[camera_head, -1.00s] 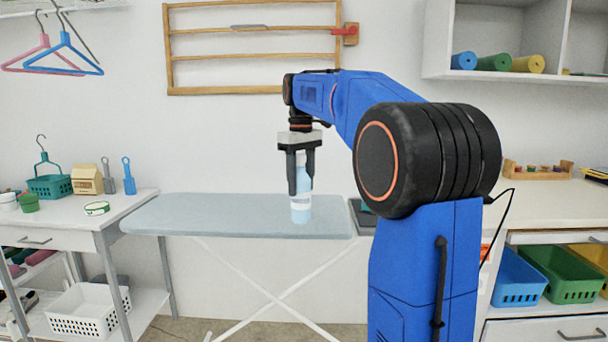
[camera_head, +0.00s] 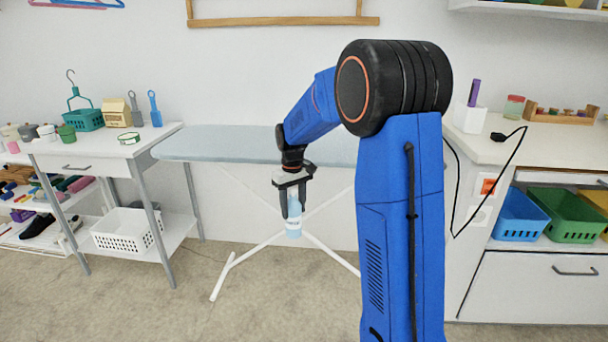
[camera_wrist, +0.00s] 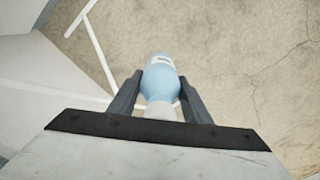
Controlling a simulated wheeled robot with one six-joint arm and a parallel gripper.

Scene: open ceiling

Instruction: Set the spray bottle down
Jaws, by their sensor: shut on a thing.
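The spray bottle (camera_head: 293,225) is light blue with a pale label band. It hangs upright below my gripper (camera_head: 292,203), which is shut on it, in front of the ironing board and below the level of its top. In the wrist view the bottle (camera_wrist: 161,78) sits between the two dark fingers (camera_wrist: 158,98), with bare floor behind it. The fingers hide part of the bottle's upper end. The ironing board (camera_head: 215,143) has a pale blue-grey top, and the part of it I see is bare.
The left table (camera_head: 105,148) holds a teal basket (camera_head: 86,119), a small box and brushes. A white basket (camera_head: 126,230) stands on its lower shelf. A white counter (camera_head: 490,150) stands right. The floor (camera_head: 270,300) in front of the board is clear.

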